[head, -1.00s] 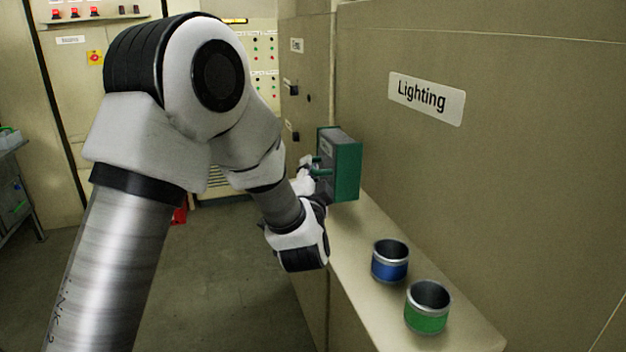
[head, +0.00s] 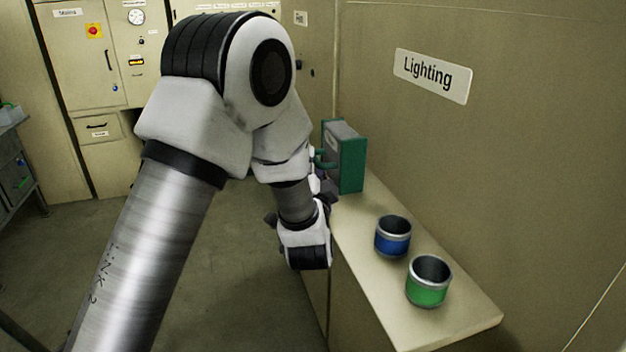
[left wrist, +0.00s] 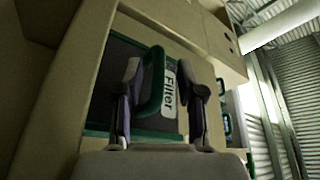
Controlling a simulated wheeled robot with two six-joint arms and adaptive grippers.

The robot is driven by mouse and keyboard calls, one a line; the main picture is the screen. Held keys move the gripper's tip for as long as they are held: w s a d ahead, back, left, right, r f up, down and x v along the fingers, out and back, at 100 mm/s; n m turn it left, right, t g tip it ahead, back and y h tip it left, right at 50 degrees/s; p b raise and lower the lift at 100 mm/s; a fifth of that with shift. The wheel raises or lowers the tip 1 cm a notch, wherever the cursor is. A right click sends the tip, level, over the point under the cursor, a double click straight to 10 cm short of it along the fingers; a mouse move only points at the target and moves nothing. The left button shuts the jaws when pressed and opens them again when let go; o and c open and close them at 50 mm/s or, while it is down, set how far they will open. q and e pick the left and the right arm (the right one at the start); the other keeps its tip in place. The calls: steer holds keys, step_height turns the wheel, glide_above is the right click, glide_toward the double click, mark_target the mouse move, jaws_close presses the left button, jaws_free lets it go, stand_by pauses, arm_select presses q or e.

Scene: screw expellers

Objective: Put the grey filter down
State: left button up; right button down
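The grey filter (head: 345,160) is a grey block with a green frame and green handle. In the head view it stands upright at the far end of the beige ledge (head: 455,318), against the wall, and seems to rest on it. In the left wrist view the filter (left wrist: 169,98) faces me with its "Filter" label. My left gripper (left wrist: 162,78) is at its front, fingers spread on either side of the green handle, with gaps visible. In the head view my arm mostly hides this gripper. My right gripper is out of view.
A blue-banded cup (head: 393,238) and a green-banded cup (head: 428,284) stand on the nearer part of the ledge. A "Lighting" sign (head: 432,76) is on the wall above. Beige cabinets (head: 105,65) stand at the back left. The floor (head: 235,235) left of the ledge is clear.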

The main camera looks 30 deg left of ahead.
arm_select(q)
steer(key=b+v, duration=0.3)
steer(key=v, duration=0.8)
